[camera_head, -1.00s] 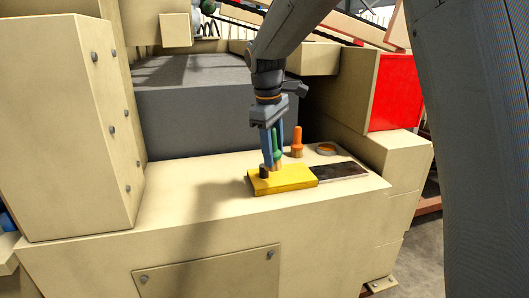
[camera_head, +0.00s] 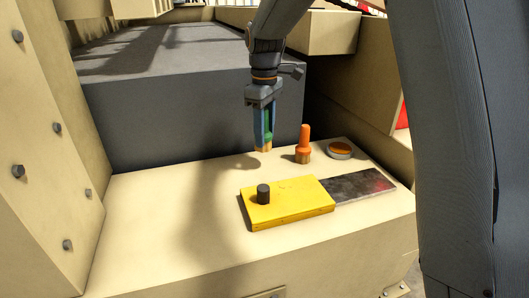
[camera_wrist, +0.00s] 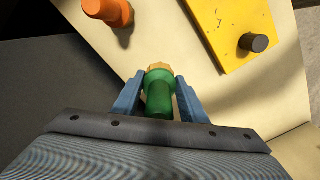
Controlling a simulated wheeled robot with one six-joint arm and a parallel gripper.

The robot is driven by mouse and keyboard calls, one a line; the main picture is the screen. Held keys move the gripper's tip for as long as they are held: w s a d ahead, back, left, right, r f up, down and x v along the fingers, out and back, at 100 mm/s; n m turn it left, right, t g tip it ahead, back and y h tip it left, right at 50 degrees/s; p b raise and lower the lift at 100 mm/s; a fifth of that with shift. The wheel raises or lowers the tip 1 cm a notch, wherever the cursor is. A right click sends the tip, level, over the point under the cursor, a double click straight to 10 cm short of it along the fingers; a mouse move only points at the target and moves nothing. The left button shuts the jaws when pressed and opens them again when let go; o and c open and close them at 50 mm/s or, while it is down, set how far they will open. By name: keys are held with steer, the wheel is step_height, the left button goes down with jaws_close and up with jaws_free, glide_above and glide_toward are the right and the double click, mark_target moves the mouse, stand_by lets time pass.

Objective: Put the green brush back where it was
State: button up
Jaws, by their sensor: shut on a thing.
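The green brush (camera_head: 267,131) is held upright between the blue fingers of my gripper (camera_head: 263,134), tan end down. In the head view it hangs above the beige ledge, behind the yellow block and left of the orange brush; its lower end appears clear of the surface. In the wrist view the green brush (camera_wrist: 159,92) sits between both fingers of my gripper (camera_wrist: 160,102). The orange brush (camera_head: 304,143) stands upright on the ledge; it also shows in the wrist view (camera_wrist: 108,11).
A yellow block (camera_head: 290,203) with a black knob (camera_head: 263,194) lies on the ledge (camera_head: 150,215), against a dark metal plate (camera_head: 362,186). A round orange-topped tin (camera_head: 339,149) stands at the back right. A dark grey block (camera_head: 165,110) rises behind. The ledge's left part is bare.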

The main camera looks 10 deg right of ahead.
steer(key=shift+f+p, duration=1)
steer(key=shift+f, duration=2.3)
steer(key=shift+f, duration=0.15)
steer(key=o, duration=1.2)
step_height(320, 180, up, 12)
steer(key=b, duration=0.4)
